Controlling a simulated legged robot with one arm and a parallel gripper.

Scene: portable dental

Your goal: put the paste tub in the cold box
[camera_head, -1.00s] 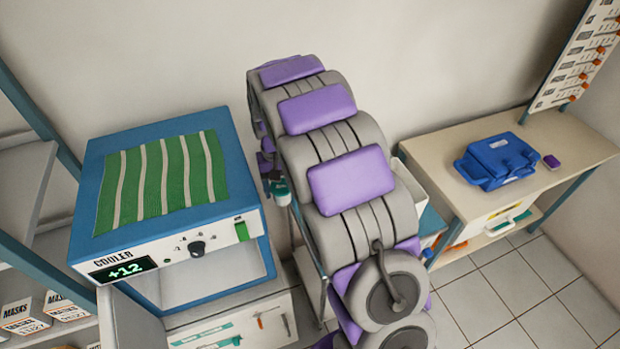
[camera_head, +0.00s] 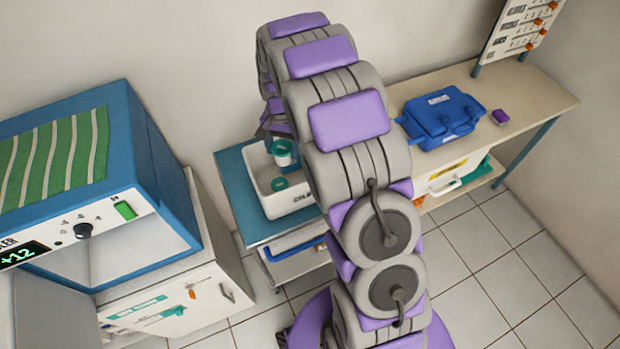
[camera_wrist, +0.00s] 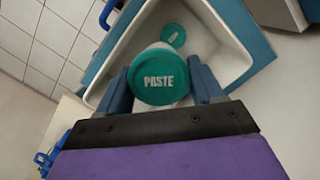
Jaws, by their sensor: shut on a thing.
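The paste tub (camera_head: 284,152) is a white tub with a teal lid. My gripper (camera_head: 273,142) is shut on it. In the wrist view the lid marked PASTE (camera_wrist: 158,80) sits between the two blue fingers (camera_wrist: 160,88). The tub appears over the white bin (camera_head: 290,200); its exact height above it is unclear. The cold box is the blue cooler (camera_head: 150,160) at the left, reading +12. Its front is open and its door (camera_head: 50,312) hangs open at the lower left.
Another teal-lidded item (camera_head: 279,184) lies in the white bin, on a blue trolley (camera_head: 240,185). The cooler stands on a white cabinet (camera_head: 205,290). A blue case (camera_head: 440,118) and a purple block (camera_head: 500,117) sit on the right-hand bench. Tiled floor is clear at right.

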